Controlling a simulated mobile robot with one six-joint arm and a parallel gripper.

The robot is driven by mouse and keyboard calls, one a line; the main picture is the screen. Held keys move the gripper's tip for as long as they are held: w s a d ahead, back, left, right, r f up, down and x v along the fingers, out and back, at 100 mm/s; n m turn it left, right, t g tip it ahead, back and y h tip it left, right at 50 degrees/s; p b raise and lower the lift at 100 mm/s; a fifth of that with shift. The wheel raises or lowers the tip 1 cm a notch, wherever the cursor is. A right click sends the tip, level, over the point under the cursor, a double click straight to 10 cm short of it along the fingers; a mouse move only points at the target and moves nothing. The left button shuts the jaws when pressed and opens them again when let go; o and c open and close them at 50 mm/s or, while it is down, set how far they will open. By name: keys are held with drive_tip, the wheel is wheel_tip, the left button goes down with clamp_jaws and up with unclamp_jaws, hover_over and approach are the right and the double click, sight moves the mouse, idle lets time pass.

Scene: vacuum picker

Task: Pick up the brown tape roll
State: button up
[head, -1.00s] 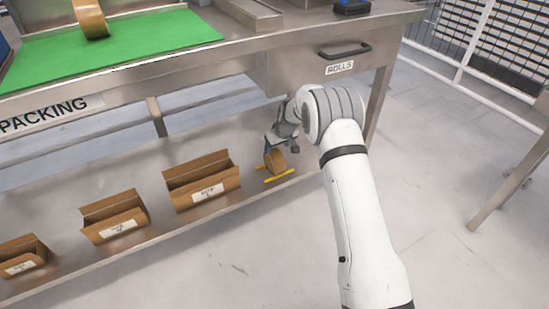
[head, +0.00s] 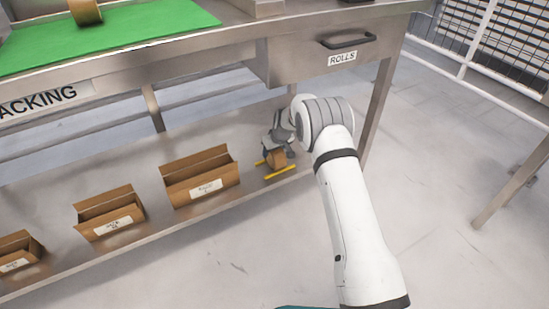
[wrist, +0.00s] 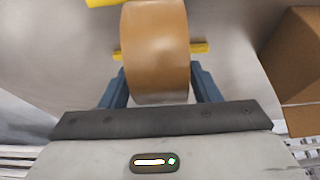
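A brown tape roll (head: 277,157) stands on its edge between two yellow bars (head: 281,172) at the right end of the lower shelf. My gripper (head: 278,149) reaches down over it from above. In the wrist view the brown tape roll (wrist: 157,50) fills the space between the two blue fingers of my gripper (wrist: 159,85), one on each side. The roll hides the inner faces of the fingers, so I cannot tell whether they press on it or stand slightly apart. It still appears to be down at the bars.
Several open cardboard boxes (head: 202,180) stand on the shelf (head: 150,225) left of the roll. Above is the packing bench with a drawer labelled ROLLS (head: 340,57). Another tape roll (head: 85,11) stands on the green mat (head: 130,32). Floor to the right is clear.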

drive_tip(key=c, duration=0.8)
drive_tip(key=shift+r, duration=0.1)
